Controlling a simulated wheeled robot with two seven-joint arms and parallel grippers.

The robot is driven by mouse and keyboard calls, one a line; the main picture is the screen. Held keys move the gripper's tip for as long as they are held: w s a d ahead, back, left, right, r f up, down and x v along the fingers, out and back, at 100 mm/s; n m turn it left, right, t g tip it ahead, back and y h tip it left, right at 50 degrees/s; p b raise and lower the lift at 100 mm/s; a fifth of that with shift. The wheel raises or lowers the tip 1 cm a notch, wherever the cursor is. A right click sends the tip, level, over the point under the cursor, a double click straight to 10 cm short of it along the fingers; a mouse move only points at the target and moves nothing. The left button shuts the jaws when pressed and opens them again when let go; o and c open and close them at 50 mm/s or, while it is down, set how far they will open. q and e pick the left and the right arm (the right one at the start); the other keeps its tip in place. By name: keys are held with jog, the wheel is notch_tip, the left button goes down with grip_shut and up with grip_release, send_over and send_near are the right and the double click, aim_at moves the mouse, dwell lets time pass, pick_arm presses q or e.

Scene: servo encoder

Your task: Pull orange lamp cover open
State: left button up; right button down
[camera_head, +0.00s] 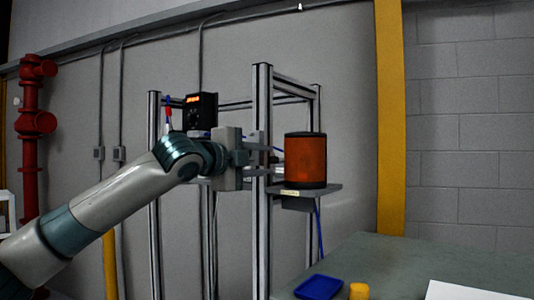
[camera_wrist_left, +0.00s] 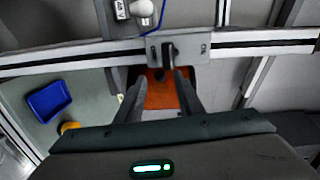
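The orange lamp cover (camera_head: 305,160) is an upright cylinder with a dark top and base. It stands on a grey shelf (camera_head: 322,189) fixed to a metal frame. In the left wrist view part of the orange cover (camera_wrist_left: 162,95) shows between and beyond the fingers, with a grey bracket (camera_wrist_left: 178,47) above it. My left gripper (camera_head: 262,150) is just left of the cover, near the frame's front post. In the left wrist view its fingers (camera_wrist_left: 160,76) are apart, with nothing visibly held. Contact with the cover cannot be told. My right gripper is out of view.
The upright metal post (camera_head: 262,220) and the wrist view's crossbar (camera_wrist_left: 70,57) are close to the left gripper. A black box with an orange display (camera_head: 201,108) is behind my arm. A green table (camera_head: 400,262) holds a blue tray (camera_head: 319,287) and a yellow object (camera_head: 359,291).

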pick_arm(q)
jog(key=shift+x, duration=0.95)
grip_shut()
